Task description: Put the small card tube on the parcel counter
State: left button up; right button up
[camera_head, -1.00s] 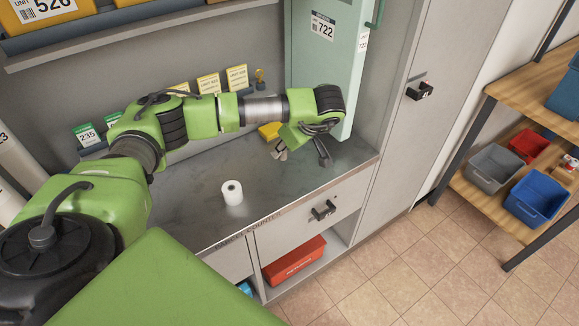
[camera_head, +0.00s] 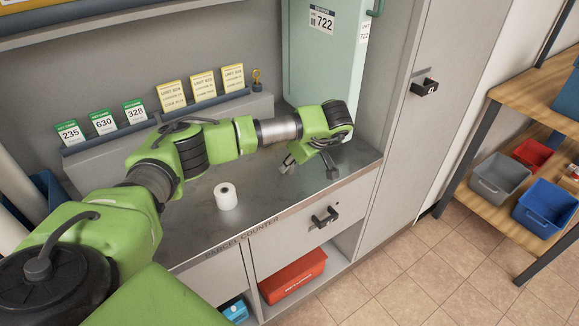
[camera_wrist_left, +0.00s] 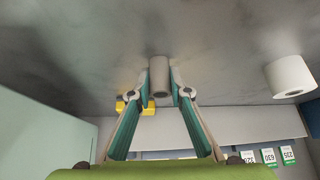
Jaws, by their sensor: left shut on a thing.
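The small card tube (camera_wrist_left: 160,76) is a grey-brown cylinder between the fingertips of my left gripper (camera_wrist_left: 160,82) in the left wrist view. The gripper is shut on it. In the head view my left gripper (camera_head: 310,166) is low over the right part of the grey parcel counter (camera_head: 262,205), and the tube cannot be made out there. I cannot tell whether the tube touches the counter top. My right gripper is in neither view.
A white roll (camera_head: 226,196) stands on the counter, left of the gripper; it also shows in the left wrist view (camera_wrist_left: 290,76). A yellow block (camera_wrist_left: 130,107) is behind the fingers. A green locker (camera_head: 322,65) bounds the counter's right end. Cards (camera_head: 202,88) stand along the back.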

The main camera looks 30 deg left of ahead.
pick_arm(q)
jog(key=o, duration=0.7)
jog(key=shift+f, duration=0.1)
jog(key=shift+o, duration=0.2)
jog(key=shift+d+r+p, duration=0.15)
jog(key=shift+r+p, duration=0.15)
jog(key=shift+r, duration=0.2)
jog(key=p+v, duration=0.7)
jog(key=v, duration=0.4)
jog(key=shift+d+p, duration=0.2)
jog(key=shift+p, duration=0.1)
